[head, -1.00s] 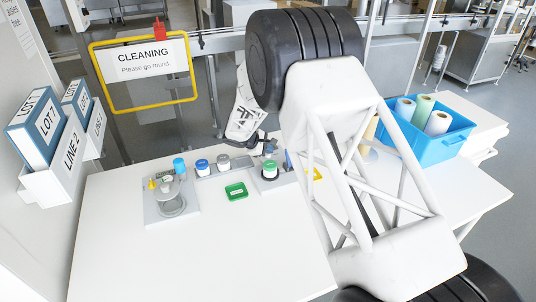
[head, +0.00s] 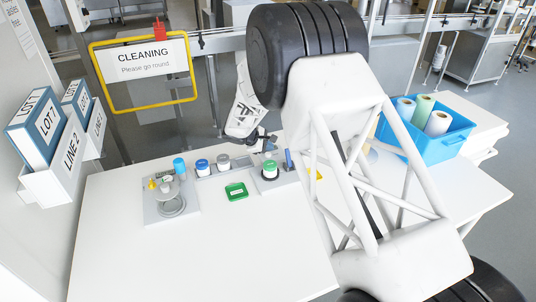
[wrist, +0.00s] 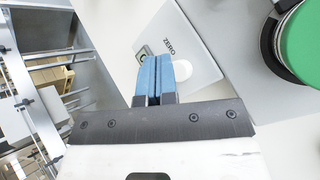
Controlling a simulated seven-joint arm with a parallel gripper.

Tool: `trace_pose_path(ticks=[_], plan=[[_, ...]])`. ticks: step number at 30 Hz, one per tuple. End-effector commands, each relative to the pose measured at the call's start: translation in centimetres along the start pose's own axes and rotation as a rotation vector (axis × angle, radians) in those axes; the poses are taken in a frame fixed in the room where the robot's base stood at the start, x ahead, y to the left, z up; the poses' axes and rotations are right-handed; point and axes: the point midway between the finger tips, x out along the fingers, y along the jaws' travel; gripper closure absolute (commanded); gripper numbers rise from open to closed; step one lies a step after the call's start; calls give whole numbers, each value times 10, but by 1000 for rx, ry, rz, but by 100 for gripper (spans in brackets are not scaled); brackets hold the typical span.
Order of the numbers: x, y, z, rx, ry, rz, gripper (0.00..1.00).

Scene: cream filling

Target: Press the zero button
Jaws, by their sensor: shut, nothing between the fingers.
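The zero button (wrist: 182,70) is a white round spot on a pale panel in the wrist view, below the printed word ZERO (wrist: 170,46). My gripper (wrist: 152,62) has blue fingers pressed together with nothing between them. In that view the fingertips lie just left of the button and partly overlap its edge. I cannot tell whether they touch the panel. In the head view my gripper (head: 268,148) is small, behind the green-lidded jar (head: 270,166). The button cannot be made out there.
The jar's green lid (wrist: 304,42) is close on the right in the wrist view. An upright blue object (head: 288,159) is beside the jar. The front table is clear.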

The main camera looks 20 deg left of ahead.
Motion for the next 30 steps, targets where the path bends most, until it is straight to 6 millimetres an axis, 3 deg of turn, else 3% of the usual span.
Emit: trace_pose_path(ticks=[14,30], plan=[[-2,2,2,1,0,0,100],[-26,19,19,1,-1,-1,100]])
